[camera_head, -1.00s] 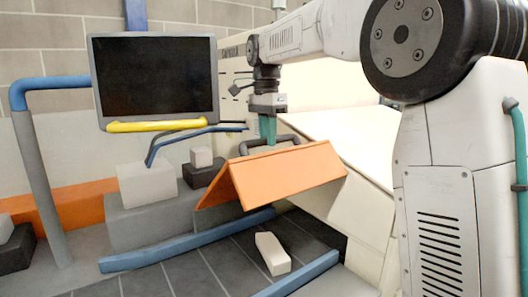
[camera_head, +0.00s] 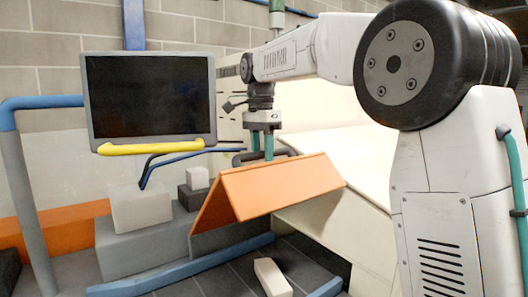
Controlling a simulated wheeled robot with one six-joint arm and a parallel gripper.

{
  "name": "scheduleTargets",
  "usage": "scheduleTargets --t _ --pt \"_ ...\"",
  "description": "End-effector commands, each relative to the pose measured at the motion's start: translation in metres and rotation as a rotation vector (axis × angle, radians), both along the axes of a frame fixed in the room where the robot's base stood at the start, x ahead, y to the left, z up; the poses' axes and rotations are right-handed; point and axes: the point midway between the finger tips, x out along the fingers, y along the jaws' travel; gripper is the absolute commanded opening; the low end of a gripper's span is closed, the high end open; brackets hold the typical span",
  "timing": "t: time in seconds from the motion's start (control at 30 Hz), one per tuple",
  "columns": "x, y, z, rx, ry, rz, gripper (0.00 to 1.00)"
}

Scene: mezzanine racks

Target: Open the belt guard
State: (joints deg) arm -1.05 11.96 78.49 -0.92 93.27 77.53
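The belt guard (camera_head: 282,186) is an orange, tent-shaped cover in the middle of the camera_head view. It stands tilted, and a grey surface shows below its left lower edge. A dark bar handle (camera_head: 284,153) runs along its upper back side. My gripper (camera_head: 262,152) points down from above, with its two teal fingers at the handle. The fingers appear closed on the handle, though the fingertips are partly hidden behind the guard's top edge.
A dark monitor (camera_head: 150,97) with a yellow bar (camera_head: 150,147) stands to the left. Grey blocks (camera_head: 142,207) lie below it. Blue rails (camera_head: 180,275) and a pale block (camera_head: 272,277) are low in front. A cream casing (camera_head: 335,225) stands to the right.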

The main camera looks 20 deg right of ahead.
Motion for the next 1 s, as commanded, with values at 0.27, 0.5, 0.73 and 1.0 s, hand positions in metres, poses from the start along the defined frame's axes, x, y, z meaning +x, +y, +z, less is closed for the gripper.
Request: scheduleTargets --t 0.27,0.5,0.73,1.0 --pt "0.002 -0.001 0.022 0.0 -0.002 -0.001 0.41" --pt "0.005 -0.001 0.062 0.0 -0.002 -0.002 0.41" --pt "0.006 -0.001 0.078 0.0 0.0 -0.003 0.41" --pt "0.005 -0.001 0.078 0.0 0.0 -0.002 0.41"
